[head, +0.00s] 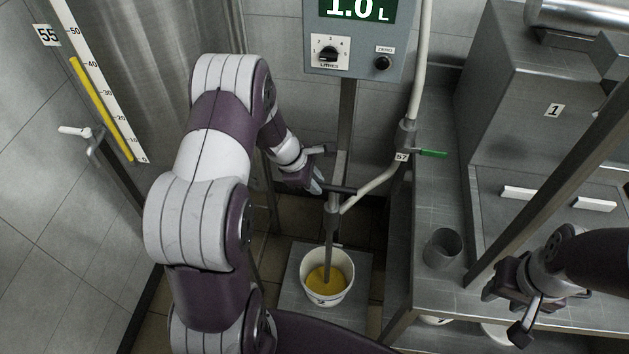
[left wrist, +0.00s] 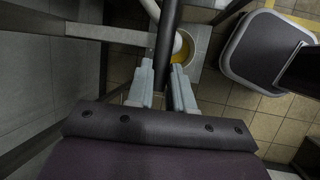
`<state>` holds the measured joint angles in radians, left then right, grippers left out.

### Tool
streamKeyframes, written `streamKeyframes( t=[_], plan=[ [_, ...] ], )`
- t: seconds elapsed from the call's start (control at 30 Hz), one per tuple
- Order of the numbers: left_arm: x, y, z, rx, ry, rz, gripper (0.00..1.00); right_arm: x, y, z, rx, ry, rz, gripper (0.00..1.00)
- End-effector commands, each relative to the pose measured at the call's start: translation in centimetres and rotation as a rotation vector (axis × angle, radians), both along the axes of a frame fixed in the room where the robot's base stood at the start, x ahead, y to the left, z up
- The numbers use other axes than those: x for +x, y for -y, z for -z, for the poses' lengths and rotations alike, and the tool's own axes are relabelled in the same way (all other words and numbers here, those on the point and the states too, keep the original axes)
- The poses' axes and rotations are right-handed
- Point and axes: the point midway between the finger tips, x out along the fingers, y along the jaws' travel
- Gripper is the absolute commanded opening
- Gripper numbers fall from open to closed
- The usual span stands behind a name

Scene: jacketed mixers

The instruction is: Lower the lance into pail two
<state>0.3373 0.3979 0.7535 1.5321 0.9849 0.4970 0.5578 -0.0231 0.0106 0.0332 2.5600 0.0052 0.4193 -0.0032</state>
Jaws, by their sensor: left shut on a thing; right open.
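The lance (head: 332,235) is a grey upright tube with a dark crossbar handle and a pale hose at its top. Its lower end reaches down inside the rim of a white pail (head: 306,288) that holds yellow liquid; whether the tip is in the liquid I cannot tell. No number shows on this pail. My left gripper (head: 320,184) is shut on the lance's handle, above the pail. In the left wrist view the dark bar (left wrist: 167,45) runs between the fingers, and part of the pail (left wrist: 199,45) shows beyond. My right gripper (head: 504,312) is open and empty at the right.
A control box (head: 352,72) reads 1.0 L. A green-handled valve (head: 432,153) sits on the hose near tag 57. A metal cup (head: 442,248) stands on the steel bench (head: 425,195). A slanting post (head: 540,205) rises beside my right gripper. A yellow-barred scale (head: 100,105) is at left.

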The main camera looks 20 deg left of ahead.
Motion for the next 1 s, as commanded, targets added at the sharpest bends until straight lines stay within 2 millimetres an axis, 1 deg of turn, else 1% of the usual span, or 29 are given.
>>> streamKeyframes(
  t=[0.03, 0.1, 0.13, 0.17, 0.2, 0.47, 0.57, 0.7, 0.8, 0.9, 1.0],
  plan=[
    [-0.4, 0.0, 0.4, 0.001, -0.01, 0.0, 0.0, 0.0, 0.0, 0.1, 0.0, 0.0, 0.0, 0.43],
    [-0.4, 0.0, 0.5, 0.0, -0.011, 0.0, 0.0, 0.0, 0.0, 0.1, 0.0, 0.0, 0.0, 0.43],
    [-0.4, 0.0, 0.5, 0.0, -0.011, 0.0, 0.31, 0.0, 0.0, 0.1, 0.0, 0.0, 0.0, 0.43],
    [-0.4, 0.0, 0.5, 0.0, -0.011, 0.0, 0.4, 0.0, 0.0, 0.1, 0.0, 0.0, 0.0, 0.43],
    [-0.4, 0.0, 0.5, -0.001, -0.011, 0.001, 0.46, 0.0, 0.0, 0.1, 0.0, 0.0, 0.0, 0.43],
    [-0.3, 0.0, 0.2, -0.001, -0.006, 0.0, 0.46, 0.0, 0.0, 0.0, 0.0, 0.0, 0.0, 0.43],
    [-0.4, -0.4, -0.9, -0.001, -0.004, -0.003, 0.46, 0.0, 0.0, -0.1, 0.0, 0.0, 0.0, 0.43],
    [-1.2, -1.5, -3.7, 0.0, -0.004, -0.003, 0.46, 0.0, 0.0, -0.4, 0.0, 0.0, 0.0, 0.43],
    [-1.8, -2.1, -5.2, 0.0, -0.005, -0.002, 0.46, 0.0, 0.0, -0.5, 0.0, 0.0, 0.0, 0.43],
    [-2.2, -2.4, -6.1, -0.002, -0.009, -0.002, 0.46, 0.0, 0.0, -0.5, 0.0, 0.0, 0.0, 0.43],
    [-2.2, -2.5, -6.4, 0.0, -0.009, -0.001, 0.46, 0.0, 0.0, -0.5, 0.0, 0.0, 0.0, 0.43]
  ],
)
